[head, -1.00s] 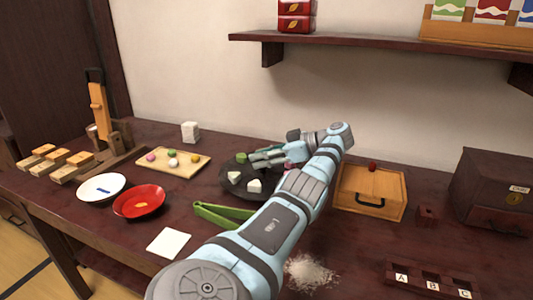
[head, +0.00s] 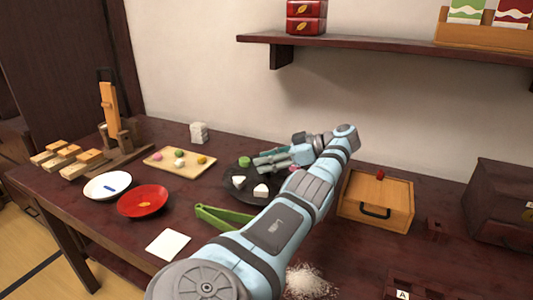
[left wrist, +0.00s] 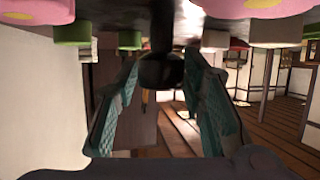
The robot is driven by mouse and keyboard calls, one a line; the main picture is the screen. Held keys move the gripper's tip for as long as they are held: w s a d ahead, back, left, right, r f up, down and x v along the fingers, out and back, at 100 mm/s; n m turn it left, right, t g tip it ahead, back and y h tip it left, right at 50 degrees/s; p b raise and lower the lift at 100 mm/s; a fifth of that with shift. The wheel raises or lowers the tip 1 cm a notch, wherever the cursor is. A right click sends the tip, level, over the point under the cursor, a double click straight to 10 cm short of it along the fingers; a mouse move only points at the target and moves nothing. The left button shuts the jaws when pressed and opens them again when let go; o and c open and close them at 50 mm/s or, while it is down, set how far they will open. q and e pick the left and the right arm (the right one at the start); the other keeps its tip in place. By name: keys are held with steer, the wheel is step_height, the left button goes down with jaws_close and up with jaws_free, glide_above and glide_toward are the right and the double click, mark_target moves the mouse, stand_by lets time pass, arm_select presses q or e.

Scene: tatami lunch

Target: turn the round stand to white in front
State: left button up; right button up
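The round stand (head: 232,193) is a dark disc on the table. Two white pieces, one at front left (head: 239,181) and one at front (head: 261,190), sit near its edge, with a green piece (head: 244,162) at the back left. A bit of pink (head: 293,168) shows beside my arm, which hides the stand's right side. My left gripper (head: 262,164) reaches over the stand from the right, its fingers apart. In the left wrist view, upside down, a dark knob (left wrist: 160,70) on a stem lies between the fingertips; firm contact cannot be told. My right gripper is out of view.
Green tongs (head: 222,217) lie in front of the stand. A red dish (head: 143,201), a white dish (head: 107,186) and a wooden board of sweets (head: 158,165) stand to the left. A wooden drawer box (head: 376,199) stands to the right, near my arm.

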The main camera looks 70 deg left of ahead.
arm_select(q)
steer(key=shift+o, duration=0.8)
step_height(320, 180, up, 10)
steer(key=shift+f, duration=0.1)
